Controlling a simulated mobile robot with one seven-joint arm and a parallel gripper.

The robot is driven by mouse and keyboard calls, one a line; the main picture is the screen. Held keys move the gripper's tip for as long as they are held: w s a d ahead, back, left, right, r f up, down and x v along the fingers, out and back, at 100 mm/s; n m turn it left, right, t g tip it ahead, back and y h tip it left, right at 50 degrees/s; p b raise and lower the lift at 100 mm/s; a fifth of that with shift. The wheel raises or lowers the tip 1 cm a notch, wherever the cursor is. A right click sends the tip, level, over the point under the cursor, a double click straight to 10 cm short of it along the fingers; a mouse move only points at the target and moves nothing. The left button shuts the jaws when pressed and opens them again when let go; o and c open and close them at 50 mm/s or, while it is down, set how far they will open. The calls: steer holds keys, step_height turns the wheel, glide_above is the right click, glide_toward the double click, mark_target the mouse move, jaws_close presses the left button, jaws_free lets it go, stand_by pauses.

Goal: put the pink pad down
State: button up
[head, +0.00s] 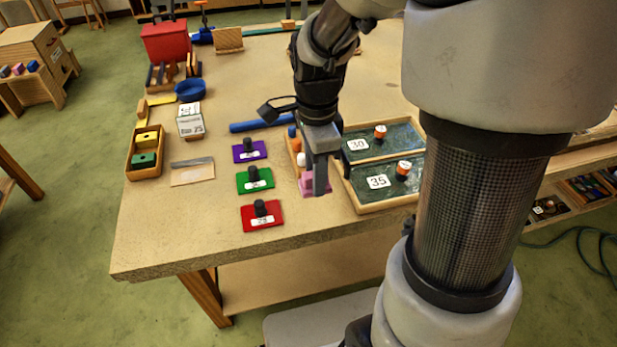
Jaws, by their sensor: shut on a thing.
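My gripper (319,187) points down over the table, just left of the dark panel tray, and is shut. The pink pad (306,186) is at its fingertips, partly hidden by the fingers. I cannot tell whether the pad touches the surface below it. To the left, a purple pad (240,156), a green pad (245,186) and a red pad (253,221) lie in a column on the table, each with a black knob and a white label.
The wooden tray (372,209) holds dark panels labelled 30 and 35 with orange-and-white knobs. A narrow wooden holder (292,151) is partly hidden behind my gripper. A blue bar (255,125) lies behind the pads. The front left tabletop (170,235) is clear.

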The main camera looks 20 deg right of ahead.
step_height(320, 180, down, 8)
steer(key=shift+r+b, duration=0.25)
steer(key=shift+b, duration=0.25)
steer(key=shift+f, duration=0.15)
steer(key=o, duration=1)
